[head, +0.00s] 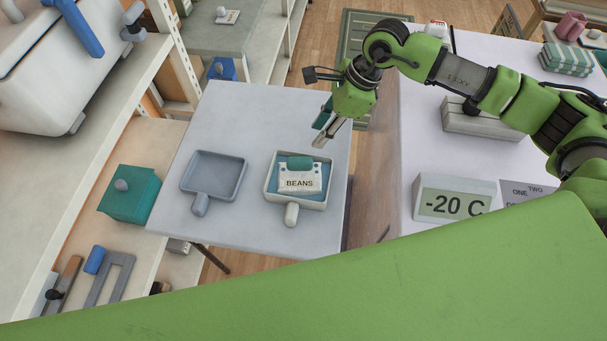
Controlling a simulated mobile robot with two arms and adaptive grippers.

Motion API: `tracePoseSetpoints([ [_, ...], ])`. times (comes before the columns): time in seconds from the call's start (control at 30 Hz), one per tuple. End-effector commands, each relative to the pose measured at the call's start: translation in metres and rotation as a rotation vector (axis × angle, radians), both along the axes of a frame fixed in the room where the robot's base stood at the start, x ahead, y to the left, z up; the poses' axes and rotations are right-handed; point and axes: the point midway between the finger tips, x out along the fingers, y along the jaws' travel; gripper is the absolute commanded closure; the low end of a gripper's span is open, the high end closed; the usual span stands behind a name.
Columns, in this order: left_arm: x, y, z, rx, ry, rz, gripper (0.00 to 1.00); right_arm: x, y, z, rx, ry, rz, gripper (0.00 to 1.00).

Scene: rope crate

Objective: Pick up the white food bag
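The white food bag (299,181), printed "BEANS", lies in a white-rimmed pan-like tray (269,196) with a blue inside and a short handle. A teal band or grip sits at the bag's upper edge. The tray rests on a light grey table (245,113). My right gripper (317,137) is above and slightly right of the bag, pointing down and left. Its fingertips look apart with nothing between them, and it does not touch the bag. My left gripper is not in view.
An empty grey tray with a handle (214,177) sits left of the bag's tray. A white table at right holds a "-20 C" sign (453,203) and a grey slatted block (482,122). Shelves with a teal box (130,194) stand at left.

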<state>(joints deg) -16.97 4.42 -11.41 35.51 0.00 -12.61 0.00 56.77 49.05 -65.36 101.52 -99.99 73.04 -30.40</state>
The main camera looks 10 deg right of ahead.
Motion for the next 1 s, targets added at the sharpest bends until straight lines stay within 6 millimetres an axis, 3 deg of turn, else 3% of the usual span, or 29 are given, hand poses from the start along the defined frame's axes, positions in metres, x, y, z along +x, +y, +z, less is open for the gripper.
tracePoseSetpoints([
  [0.33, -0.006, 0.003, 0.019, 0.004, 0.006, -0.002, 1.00, 0.004, 0.026, -0.057, 0.002, 0.006, 0.001, 0.71],
  [0.57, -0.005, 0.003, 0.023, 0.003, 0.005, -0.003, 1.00, 0.005, 0.031, -0.073, 0.002, 0.003, 0.002, 0.71],
  [0.77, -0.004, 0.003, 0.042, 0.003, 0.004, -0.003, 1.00, 0.004, 0.041, -0.097, 0.002, 0.006, 0.001, 0.71],
  [1.0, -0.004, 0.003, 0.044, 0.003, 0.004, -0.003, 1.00, 0.007, 0.048, -0.119, 0.003, 0.002, 0.001, 0.71],
])
